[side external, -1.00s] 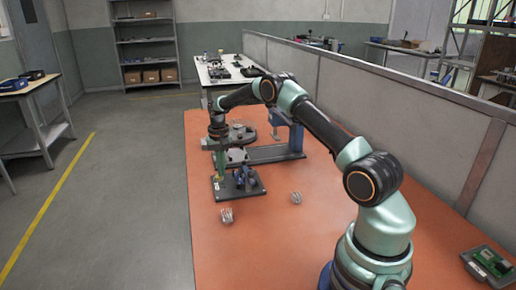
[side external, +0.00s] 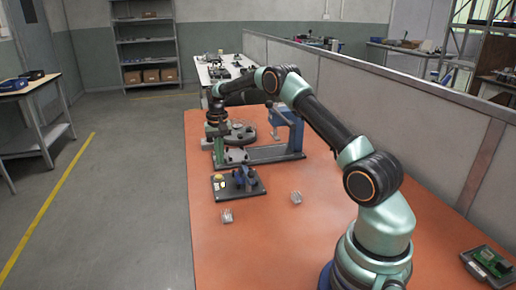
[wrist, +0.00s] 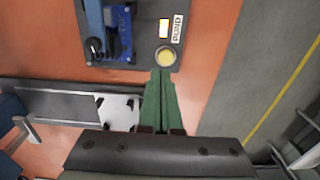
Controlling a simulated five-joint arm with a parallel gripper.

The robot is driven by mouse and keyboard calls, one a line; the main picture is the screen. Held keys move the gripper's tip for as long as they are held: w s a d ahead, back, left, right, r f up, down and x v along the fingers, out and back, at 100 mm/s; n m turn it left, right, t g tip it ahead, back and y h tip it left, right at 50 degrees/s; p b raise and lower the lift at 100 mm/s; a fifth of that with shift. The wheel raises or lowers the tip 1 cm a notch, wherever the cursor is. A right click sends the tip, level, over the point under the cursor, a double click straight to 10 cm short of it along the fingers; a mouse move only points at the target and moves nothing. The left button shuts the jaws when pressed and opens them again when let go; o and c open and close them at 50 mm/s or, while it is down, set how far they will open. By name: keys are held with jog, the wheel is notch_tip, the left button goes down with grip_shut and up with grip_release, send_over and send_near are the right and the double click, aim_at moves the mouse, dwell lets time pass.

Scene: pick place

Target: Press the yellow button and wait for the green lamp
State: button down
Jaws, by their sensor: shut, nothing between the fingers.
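A dark panel (side external: 250,190) lies on the orange table. The yellow button (side external: 218,178) is at its far left corner; it also shows in the wrist view (wrist: 165,57) as a round pale-yellow cap. My gripper (side external: 220,161) has green fingers and is shut and empty, above the table just beyond the panel. In the wrist view the shut fingertips (wrist: 160,73) appear just below the button; a gap shows in the side view. I cannot make out a lit green lamp in either view.
A grey fixture with a blue upright (side external: 290,130) stands behind. Two small silvery pieces (side external: 227,215) (side external: 296,198) lie in front on clear table. A green circuit board (side external: 492,262) sits at the right.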

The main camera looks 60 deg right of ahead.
aim_at(221, 175)
notch_tip(221, 175, up, 9)
dwell(0.3)
jog(key=shift+f, duration=0.1)
jog(key=s+a+r+n+t, duration=0.35)
jog(key=s+a+r, duration=0.45)
jog(key=a+r, duration=0.45)
jog(key=s+a+f+n+t, duration=0.1)
jog(key=s+a+n, duration=0.1)
jog(key=s+a, duration=0.3)
jog(key=s+a+f+n+t, duration=0.1)
jog(key=s+a+f+n, duration=0.1)
jog(key=s, duration=0.8)
jog(key=shift+s+a+f+n, duration=0.2)
jog(key=shift+a+n, duration=0.55)
jog(key=shift+a, duration=0.6)
